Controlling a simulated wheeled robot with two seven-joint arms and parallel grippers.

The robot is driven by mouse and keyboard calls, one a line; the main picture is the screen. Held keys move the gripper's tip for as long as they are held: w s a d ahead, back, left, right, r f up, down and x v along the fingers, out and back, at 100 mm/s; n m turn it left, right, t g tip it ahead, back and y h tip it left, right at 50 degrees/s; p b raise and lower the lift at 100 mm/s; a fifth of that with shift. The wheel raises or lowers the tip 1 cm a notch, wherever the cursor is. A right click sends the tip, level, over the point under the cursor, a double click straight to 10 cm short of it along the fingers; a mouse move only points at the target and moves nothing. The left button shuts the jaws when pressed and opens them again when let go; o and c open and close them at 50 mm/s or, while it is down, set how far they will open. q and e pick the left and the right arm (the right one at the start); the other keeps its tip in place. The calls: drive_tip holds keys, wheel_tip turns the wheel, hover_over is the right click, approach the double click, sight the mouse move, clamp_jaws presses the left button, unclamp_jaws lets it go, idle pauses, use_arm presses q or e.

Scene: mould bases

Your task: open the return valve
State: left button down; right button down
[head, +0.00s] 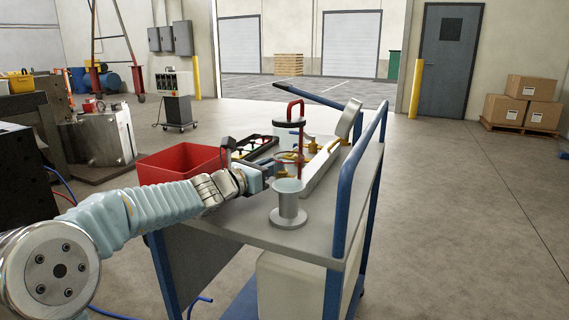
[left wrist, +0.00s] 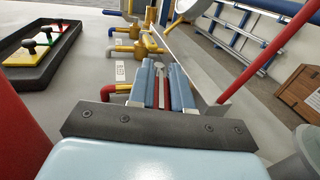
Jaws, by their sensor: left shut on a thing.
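My left gripper (head: 272,170) is over the cart top, its fingers closed around a valve handle. In the left wrist view its two blue fingers (left wrist: 162,85) are close together, with a thin reddish piece between them. I cannot read which label says return. My right gripper is not in view.
A grey flanged cup (head: 289,207) stands just right of my left gripper. A red bin (head: 170,165) and a black tray (left wrist: 45,70) with coloured pads are to the left. The blue cart rail (head: 347,200) bounds the right side.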

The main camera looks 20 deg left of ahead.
use_arm(q)
drive_tip(key=c, duration=1)
unclamp_jaws()
drive_tip(key=shift+c, duration=0.2)
drive_tip(key=b+v, duration=0.1)
drive_tip(key=v, duration=0.6)
drive_tip(key=shift+s+a, duration=0.1)
drive_tip(key=shift+s, duration=0.1)
